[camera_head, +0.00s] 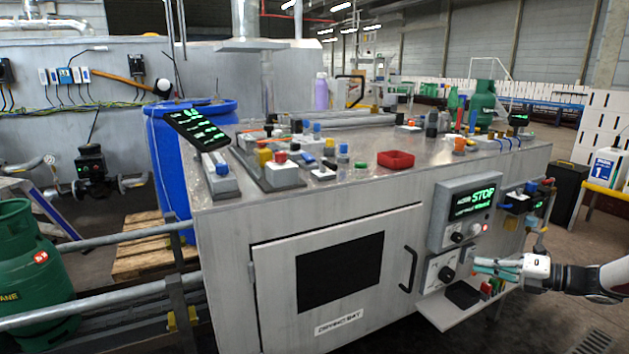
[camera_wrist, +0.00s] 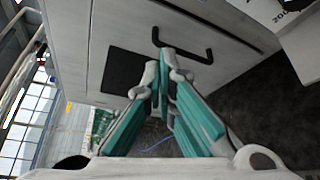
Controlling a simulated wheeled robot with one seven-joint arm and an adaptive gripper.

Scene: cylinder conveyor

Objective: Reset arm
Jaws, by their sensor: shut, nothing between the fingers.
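My gripper (camera_head: 478,265) is at the right in the head view, in front of the lower right side of a grey metal machine cabinet (camera_head: 225,290). Its teal-padded fingers point left, and they are shut and empty. In the wrist view my gripper (camera_wrist: 163,75) shows its two teal fingers meeting at the tips. Beyond the tips in that view is the cabinet door with a black handle (camera_wrist: 182,52). The fingertips look apart from the handle.
A STOP display panel (camera_head: 466,212) and a small shelf (camera_head: 450,312) are close to my gripper. A blue barrel (camera_head: 168,150) and green gas cylinder (camera_head: 30,265) stand left.

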